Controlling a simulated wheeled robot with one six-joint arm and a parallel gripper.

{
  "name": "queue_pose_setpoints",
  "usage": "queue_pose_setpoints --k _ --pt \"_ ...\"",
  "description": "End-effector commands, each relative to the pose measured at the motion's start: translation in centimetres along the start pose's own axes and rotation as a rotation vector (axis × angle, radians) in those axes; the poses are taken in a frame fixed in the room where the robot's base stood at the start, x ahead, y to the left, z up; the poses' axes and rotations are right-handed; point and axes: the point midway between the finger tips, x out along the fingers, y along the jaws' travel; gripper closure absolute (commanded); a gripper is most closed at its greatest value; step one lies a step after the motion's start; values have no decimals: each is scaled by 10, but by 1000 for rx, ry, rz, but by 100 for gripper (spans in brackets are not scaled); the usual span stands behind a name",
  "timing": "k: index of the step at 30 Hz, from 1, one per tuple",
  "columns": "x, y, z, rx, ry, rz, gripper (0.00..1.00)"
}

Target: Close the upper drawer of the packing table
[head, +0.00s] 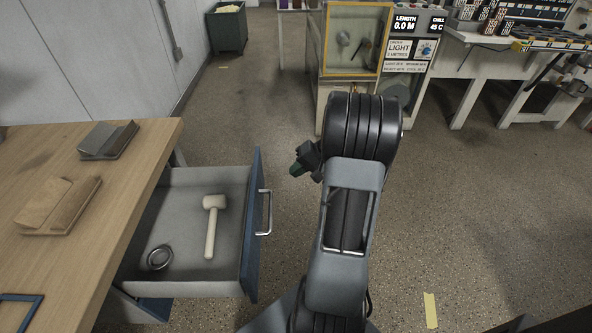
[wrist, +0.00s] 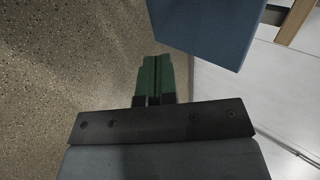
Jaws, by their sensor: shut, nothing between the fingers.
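The upper drawer (head: 200,289) of the packing table (head: 110,215) stands pulled out to the right of the table. It has a blue front and a metal bar handle (head: 265,212). A pale mallet (head: 211,228) and a metal ring (head: 159,258) lie inside it. My gripper (head: 297,170) is to the right of the drawer front, near its far end, and apart from it. In the wrist view, the green fingertips (wrist: 155,76) are together with nothing between them. A blue panel (wrist: 210,28), likely the drawer front, shows at the upper right, apart from the fingers.
Two small stacks or blocks, a grey one (head: 108,140) and a tan one (head: 58,205), lie on the tabletop. A machine with a yellow-framed window (head: 356,40) stands ahead. A dark bin (head: 228,28) is at the back left.

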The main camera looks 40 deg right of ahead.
Motion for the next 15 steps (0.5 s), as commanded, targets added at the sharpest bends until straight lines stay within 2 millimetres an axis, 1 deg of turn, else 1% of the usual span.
queue_pose_setpoints --k 1,3,9,10,15 --pt "13 1 1 0 -5 0 100" --pt "27 1 1 2 -6 1 100" --pt "63 1 1 1 -5 1 100" --pt "67 1 2 1 -6 2 100" --pt "82 -16 1 -1 -4 3 100"
